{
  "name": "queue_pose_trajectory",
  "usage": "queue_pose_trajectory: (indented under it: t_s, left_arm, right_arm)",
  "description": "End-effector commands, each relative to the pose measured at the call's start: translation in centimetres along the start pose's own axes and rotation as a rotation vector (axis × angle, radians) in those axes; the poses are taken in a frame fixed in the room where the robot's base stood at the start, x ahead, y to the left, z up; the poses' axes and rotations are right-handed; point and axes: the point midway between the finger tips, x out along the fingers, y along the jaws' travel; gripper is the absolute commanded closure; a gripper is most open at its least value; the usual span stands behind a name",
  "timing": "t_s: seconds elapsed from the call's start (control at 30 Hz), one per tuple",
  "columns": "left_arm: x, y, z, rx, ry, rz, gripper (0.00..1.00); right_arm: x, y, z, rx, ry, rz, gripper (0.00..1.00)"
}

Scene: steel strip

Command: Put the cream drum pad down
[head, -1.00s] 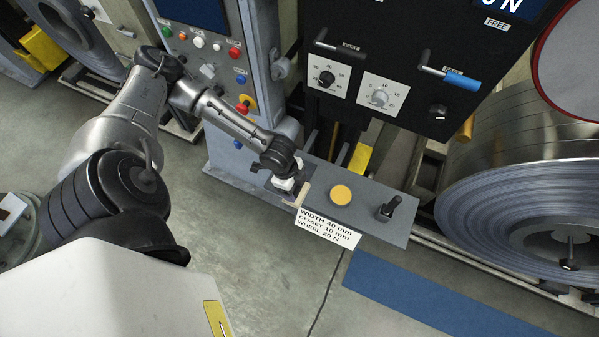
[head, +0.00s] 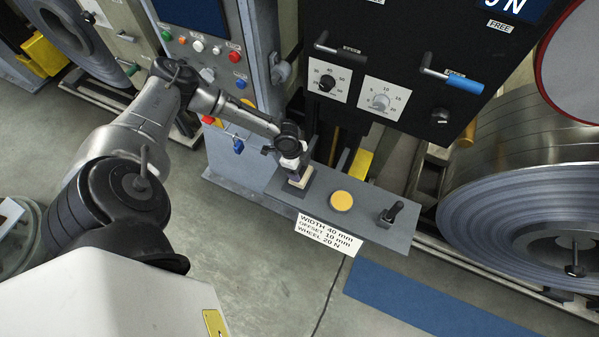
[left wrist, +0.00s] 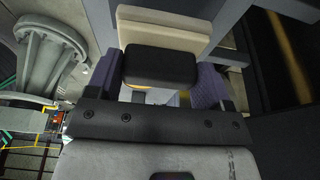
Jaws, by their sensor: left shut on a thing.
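My left gripper (head: 298,171) is over the left end of the grey shelf (head: 365,224). In the left wrist view, the cream drum pad (left wrist: 165,28) shows as a pale slab with a black block (left wrist: 160,66) in front of it. The purple finger pads of my left gripper (left wrist: 157,88) stand on either side of the black block, shut on the pad's black part. In the head view the pad is small and mostly hidden by the gripper; I cannot tell whether it touches the shelf. My right gripper is not in view.
A yellow disc (head: 341,200) lies on the shelf right of the gripper, and a black-handled tool (head: 390,213) stands beyond it. A white label (head: 327,236) is at the shelf's front edge. A control cabinet (head: 220,60) stands behind, and a large steel coil (head: 520,190) is at right.

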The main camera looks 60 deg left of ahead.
Motion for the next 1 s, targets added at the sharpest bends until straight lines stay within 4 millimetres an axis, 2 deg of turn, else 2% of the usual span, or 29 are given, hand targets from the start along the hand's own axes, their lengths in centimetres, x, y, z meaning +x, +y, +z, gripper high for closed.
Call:
queue_pose_trajectory:
  t_s: [0.3,0.57,0.6,0.83,1.0]
  left_arm:
    - [3.1,0.0,0.9,-0.002,-0.001,0.000,0.64]
    - [3.5,0.0,1.1,0.000,-0.002,0.000,0.64]
    - [3.6,0.0,1.1,0.000,-0.003,0.000,0.24]
    - [3.5,0.0,1.1,0.000,-0.002,0.000,0.02]
    - [3.5,0.0,1.0,-0.001,-0.001,0.000,0.01]
  right_arm:
    - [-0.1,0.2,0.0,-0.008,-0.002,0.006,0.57]
    - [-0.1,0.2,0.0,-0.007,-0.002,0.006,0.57]
    - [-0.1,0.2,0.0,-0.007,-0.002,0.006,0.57]
    - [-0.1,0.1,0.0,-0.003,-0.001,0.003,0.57]
    - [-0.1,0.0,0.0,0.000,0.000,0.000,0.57]
